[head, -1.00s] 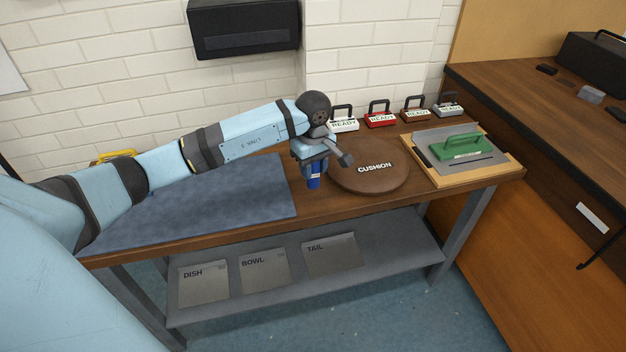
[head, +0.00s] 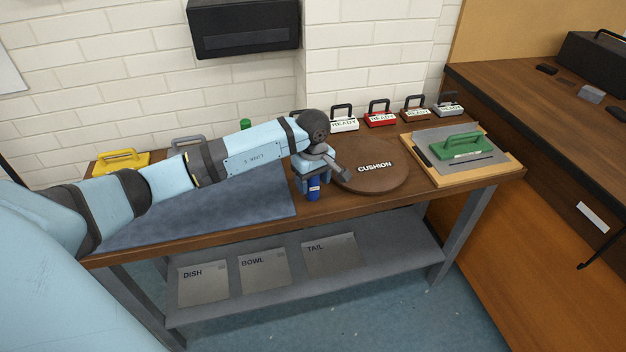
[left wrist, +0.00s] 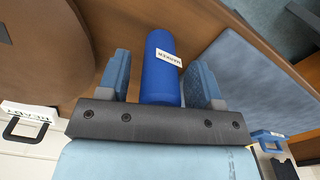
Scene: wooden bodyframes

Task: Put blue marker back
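The blue marker (head: 313,190) is a dark blue cylinder. It appears upright near the table's front edge, between the grey-blue mat and the round brown cushion (head: 378,184). In the left wrist view the marker (left wrist: 162,75) shows its white label between the fingers. My left gripper (head: 314,185) is around the marker. A gap shows between one finger and the marker, so it looks open; contact on the other side is unclear. The marker's base is hard to make out. My right gripper is not in view.
The mat (head: 250,195) covers the table's left part. A green-handled tool rests on a wooden board (head: 483,173) at right. Labelled plates, including BOWL (head: 265,270), lie on the lower shelf.

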